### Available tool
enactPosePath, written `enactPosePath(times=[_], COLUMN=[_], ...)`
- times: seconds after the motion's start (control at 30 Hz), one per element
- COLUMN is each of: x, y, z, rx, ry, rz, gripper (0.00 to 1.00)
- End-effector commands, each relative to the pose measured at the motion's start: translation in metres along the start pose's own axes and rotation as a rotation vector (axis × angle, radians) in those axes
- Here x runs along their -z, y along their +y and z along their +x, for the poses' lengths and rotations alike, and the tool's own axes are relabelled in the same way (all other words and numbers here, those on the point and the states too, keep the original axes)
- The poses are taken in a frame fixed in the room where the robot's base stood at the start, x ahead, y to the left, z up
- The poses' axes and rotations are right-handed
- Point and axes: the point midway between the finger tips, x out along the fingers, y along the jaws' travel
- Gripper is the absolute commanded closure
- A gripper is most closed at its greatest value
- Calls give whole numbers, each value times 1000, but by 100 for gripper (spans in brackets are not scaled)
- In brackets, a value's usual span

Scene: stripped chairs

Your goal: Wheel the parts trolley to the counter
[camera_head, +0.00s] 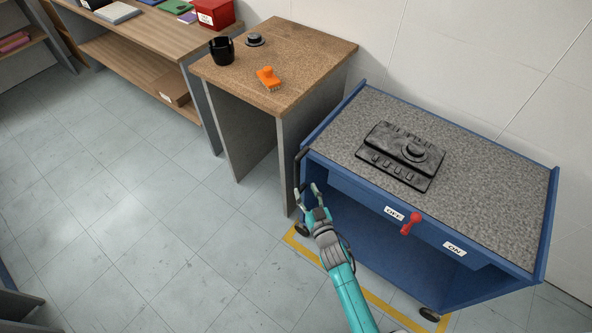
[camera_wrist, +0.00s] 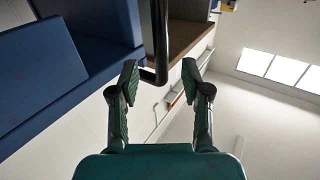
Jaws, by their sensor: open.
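The parts trolley (camera_head: 350,185) is a blue wheeled cart with a grey speckled top, standing against the wall at the right. A black handle bar (camera_head: 298,170) runs down its left end; it also shows in the wrist view (camera_wrist: 160,35). My gripper (camera_head: 311,190) is open and empty, just beside the lower part of this handle. In the wrist view my gripper (camera_wrist: 160,85) has the bar's bent lower end in line with the gap between its fingers; I cannot tell whether it touches. A long wooden counter (camera_head: 150,38) with a lower shelf stands at the back left.
A black device (camera_head: 402,155) lies on the trolley; a red lever (camera_head: 410,223) sits between OFF and ON labels on its front. A brown-topped table (camera_head: 300,50) stands left of the trolley, bearing a black cup and orange brush. Yellow tape (camera_head: 305,252) edges the trolley. Left floor is clear.

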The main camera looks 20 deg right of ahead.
Motion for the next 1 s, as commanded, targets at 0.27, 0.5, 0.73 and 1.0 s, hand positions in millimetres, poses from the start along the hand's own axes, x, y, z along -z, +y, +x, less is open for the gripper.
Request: enactPosePath(times=[0.27,0.5,0.73,1.0], x=[2,0,0,0], y=[0,0,0,0], z=[48,77,89,89], rx=[1,1,0,0], ry=[2,0,0,0], rz=[1,1,0,0], gripper=[52,52,52,52])
